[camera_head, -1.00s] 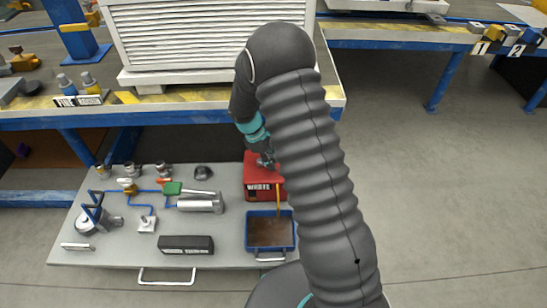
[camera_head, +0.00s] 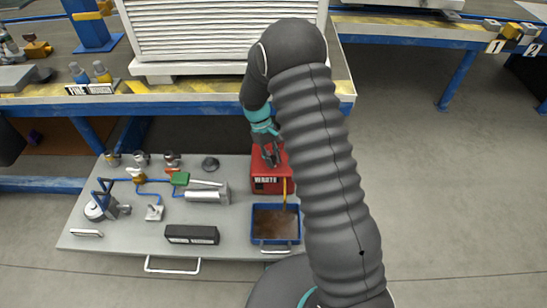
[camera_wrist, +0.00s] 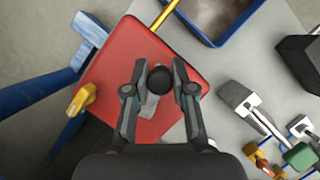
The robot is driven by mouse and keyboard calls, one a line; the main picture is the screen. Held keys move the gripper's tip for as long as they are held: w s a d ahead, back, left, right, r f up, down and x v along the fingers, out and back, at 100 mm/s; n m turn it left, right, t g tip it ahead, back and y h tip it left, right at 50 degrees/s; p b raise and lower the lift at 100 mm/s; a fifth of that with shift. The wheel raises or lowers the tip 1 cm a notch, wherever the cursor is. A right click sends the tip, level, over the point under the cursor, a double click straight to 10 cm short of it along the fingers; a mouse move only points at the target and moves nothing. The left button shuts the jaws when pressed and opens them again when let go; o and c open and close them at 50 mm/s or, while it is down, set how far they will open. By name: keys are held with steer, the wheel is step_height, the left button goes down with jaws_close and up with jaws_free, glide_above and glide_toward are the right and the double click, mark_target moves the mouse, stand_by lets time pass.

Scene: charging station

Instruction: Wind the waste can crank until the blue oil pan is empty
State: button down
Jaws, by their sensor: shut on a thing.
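The red waste can (camera_head: 272,185) stands on the grey board, its label readable on the front. My gripper (camera_head: 272,160) is above the can's top. In the wrist view my gripper (camera_wrist: 160,88) is shut on the round black crank knob (camera_wrist: 160,79), one finger on each side. The blue oil pan (camera_head: 299,224) sits in front of the can with brown liquid inside. Its edge shows at the top of the wrist view (camera_wrist: 216,45). A yellow pipe (camera_head: 285,192) runs between the can and the pan.
The board (camera_head: 130,225) also holds a black box (camera_head: 192,234), a silver cylinder (camera_head: 207,195) and blue piping with fittings. The blue-framed workbench (camera_head: 180,100) stands close behind the can. Floor to the right is open.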

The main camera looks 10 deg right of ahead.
stand_by(0.3)
steer(key=c, duration=0.9)
jaws_free()
steer(key=shift+c, duration=0.2)
steer(key=v, duration=1.2)
